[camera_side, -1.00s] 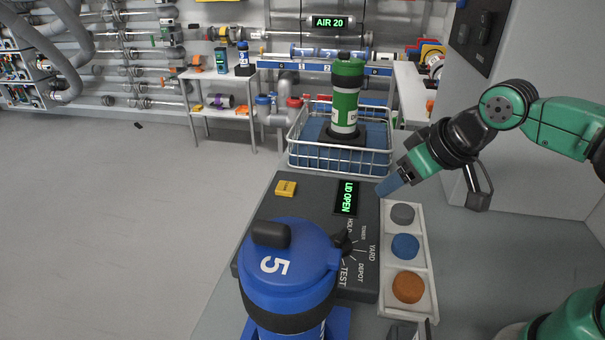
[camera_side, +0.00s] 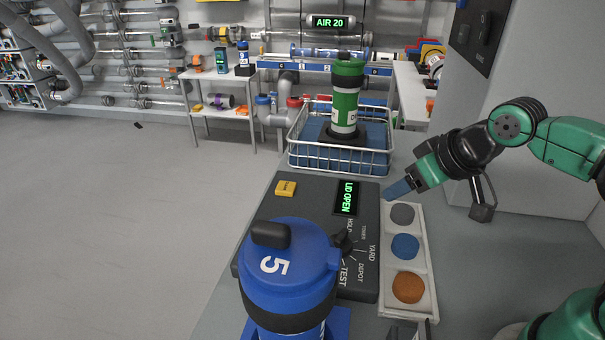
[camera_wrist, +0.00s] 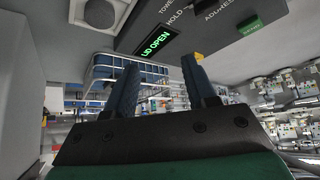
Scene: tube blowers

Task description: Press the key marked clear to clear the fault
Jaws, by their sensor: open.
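A small yellow key (camera_side: 285,188) sits on the dark console (camera_side: 312,190), left of a display (camera_side: 346,198) that reads LID OPEN; its marking is too small to read. The display also shows in the wrist view (camera_wrist: 157,42), with a small yellow patch (camera_wrist: 198,57) beside it that may be the key. A green labelled piece (camera_wrist: 250,27) shows farther right there; I cannot read it. My gripper (camera_side: 391,193) is above the console's right edge, near the grey round pad (camera_side: 402,213), apart from the yellow key. In the wrist view its two blue fingers (camera_wrist: 160,62) are apart, with nothing between them.
A blue carrier marked 5 (camera_side: 285,262) stands at the console's front and hides part of it. A dial (camera_side: 342,242) is beside it. A tray (camera_side: 419,258) holds grey, blue and orange pads. A wire basket (camera_side: 340,160) with a green carrier (camera_side: 347,100) stands behind.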

